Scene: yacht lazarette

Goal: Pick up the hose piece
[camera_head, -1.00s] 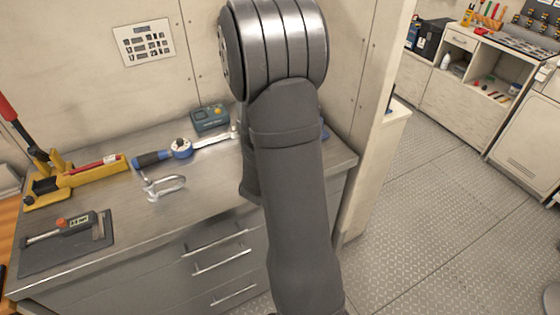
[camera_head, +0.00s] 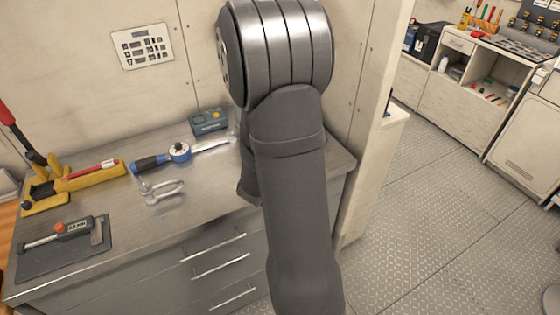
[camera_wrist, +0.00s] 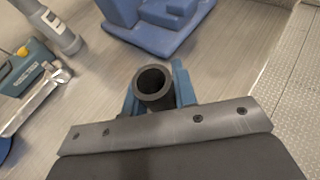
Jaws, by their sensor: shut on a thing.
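The hose piece (camera_wrist: 153,84) is a short dark tube that shows in the wrist view with its open round end toward the camera. My gripper (camera_wrist: 156,97) is shut on it, with a blue jaw on each side of the tube. I cannot tell how far the hose piece is from the worktop. In the head view my own arm hides the gripper and the hose piece.
The metal worktop (camera_head: 205,190) holds a blue-handled ratchet tool (camera_head: 180,152), a shackle (camera_head: 162,190), a teal meter (camera_head: 208,121) and a yellow tool (camera_head: 85,180). In the wrist view a blue block (camera_wrist: 160,35) and a grey cylinder (camera_wrist: 52,28) stand beyond the gripper.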

